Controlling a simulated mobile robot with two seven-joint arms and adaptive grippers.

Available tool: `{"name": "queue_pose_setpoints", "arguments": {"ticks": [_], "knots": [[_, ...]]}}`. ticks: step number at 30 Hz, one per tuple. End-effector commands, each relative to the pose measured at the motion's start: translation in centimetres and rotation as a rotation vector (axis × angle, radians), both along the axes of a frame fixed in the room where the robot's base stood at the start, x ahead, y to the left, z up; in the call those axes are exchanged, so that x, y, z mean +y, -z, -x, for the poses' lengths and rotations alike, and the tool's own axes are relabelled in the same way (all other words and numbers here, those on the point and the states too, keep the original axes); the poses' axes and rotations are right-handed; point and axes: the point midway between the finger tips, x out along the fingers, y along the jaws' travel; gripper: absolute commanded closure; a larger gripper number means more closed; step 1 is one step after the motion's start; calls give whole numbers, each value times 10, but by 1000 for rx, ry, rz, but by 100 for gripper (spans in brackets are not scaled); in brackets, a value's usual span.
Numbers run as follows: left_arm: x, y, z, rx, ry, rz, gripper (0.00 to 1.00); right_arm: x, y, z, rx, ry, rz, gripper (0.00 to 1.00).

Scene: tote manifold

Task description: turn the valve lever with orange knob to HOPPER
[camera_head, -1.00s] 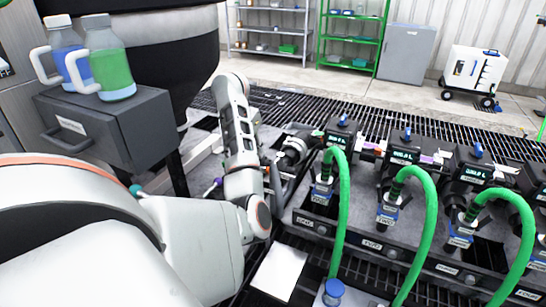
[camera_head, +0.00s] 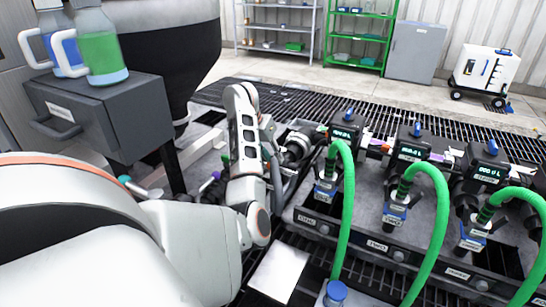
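I cannot make out a lever with an orange knob or a HOPPER label; my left arm may hide them. My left arm (camera_head: 246,160) comes in from the left and stands bent in front of the manifold's left end. My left gripper is not clearly visible. Grey metal and dark parts (camera_head: 297,148) show just right of the arm, beside the leftmost metering unit (camera_head: 345,132); I cannot tell whether they belong to the gripper. Teal (camera_head: 124,181) and purple (camera_head: 217,175) knobs show left of the arm. My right gripper is out of view.
Green hoses (camera_head: 345,205) arch in front of several metering units on the right. A grey drawer box (camera_head: 140,115) carries jugs (camera_head: 100,50) at left, near a dark hopper (camera_head: 185,60). A white plate (camera_head: 280,272) and blue-capped bottle (camera_head: 336,291) are below.

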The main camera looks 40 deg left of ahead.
Motion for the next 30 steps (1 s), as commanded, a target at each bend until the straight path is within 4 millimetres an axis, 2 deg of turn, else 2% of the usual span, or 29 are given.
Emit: {"name": "queue_pose_setpoints", "arguments": {"ticks": [3,6,20,30], "knots": [[0,-1,0,-1,0,0,76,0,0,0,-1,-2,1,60],[0,-1,0,0,0,-1,100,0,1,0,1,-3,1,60],[3,-1,1,0,49,3,100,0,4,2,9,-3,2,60],[21,-3,1,-2,288,6,100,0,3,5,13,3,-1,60]]}}
